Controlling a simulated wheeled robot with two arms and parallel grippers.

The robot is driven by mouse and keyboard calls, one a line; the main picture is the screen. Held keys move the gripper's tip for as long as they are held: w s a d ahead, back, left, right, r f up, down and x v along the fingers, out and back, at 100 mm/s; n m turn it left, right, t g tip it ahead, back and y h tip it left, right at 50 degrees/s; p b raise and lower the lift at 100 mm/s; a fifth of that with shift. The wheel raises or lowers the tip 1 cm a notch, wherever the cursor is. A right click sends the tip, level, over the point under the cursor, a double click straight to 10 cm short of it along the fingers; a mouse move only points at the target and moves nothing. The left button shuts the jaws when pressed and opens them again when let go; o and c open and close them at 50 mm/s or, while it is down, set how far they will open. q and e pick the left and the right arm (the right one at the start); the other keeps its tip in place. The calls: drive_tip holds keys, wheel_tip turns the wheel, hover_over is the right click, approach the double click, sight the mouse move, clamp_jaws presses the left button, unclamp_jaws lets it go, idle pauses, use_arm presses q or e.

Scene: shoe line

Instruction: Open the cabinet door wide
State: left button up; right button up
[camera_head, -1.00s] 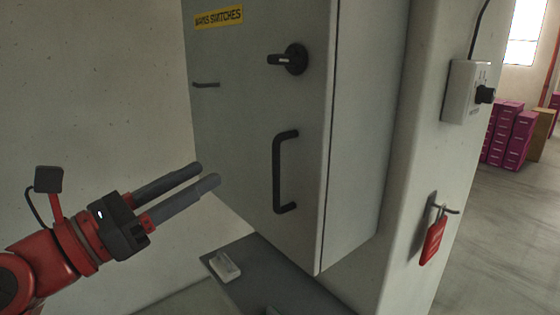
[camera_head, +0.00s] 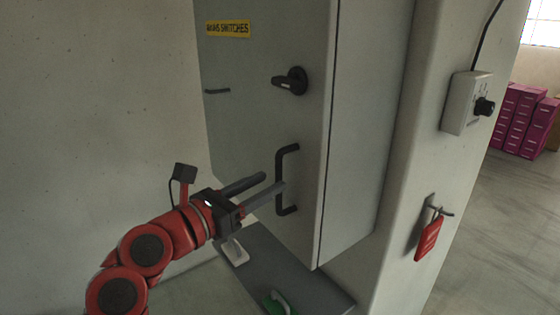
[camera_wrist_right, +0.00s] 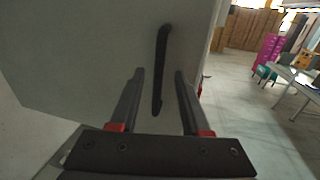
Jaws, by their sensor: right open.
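The grey cabinet door (camera_head: 240,120) carries a yellow label, a black turn knob (camera_head: 291,82) and a black vertical pull handle (camera_head: 281,180). The door looks closed or nearly so; I cannot tell exactly. My right gripper (camera_head: 273,182) is open, its two dark fingers pointing at the lower part of the pull handle. In the right wrist view the pull handle (camera_wrist_right: 161,70) lies ahead between the open fingers (camera_wrist_right: 159,75), and they are not shut on it. Whether a finger touches the handle cannot be told. My left gripper is not in view.
A dark shelf (camera_head: 310,278) below the cabinet holds a pale block (camera_head: 234,252) and a green-handled item (camera_head: 279,302). A control box (camera_head: 467,103) and a hanging red tag (camera_head: 430,238) are on the wall at right. Magenta boxes (camera_head: 522,120) stand beyond on open floor.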

sight(277, 177)
drive_tip(key=p+x, duration=0.1)
drive_tip(key=x, duration=0.3)
drive_tip(key=shift+w+d+p, duration=0.2)
drive_tip(key=shift+w+p, duration=0.05)
drive_tip(key=shift+p, duration=0.05)
clamp_jaws()
idle(1.1)
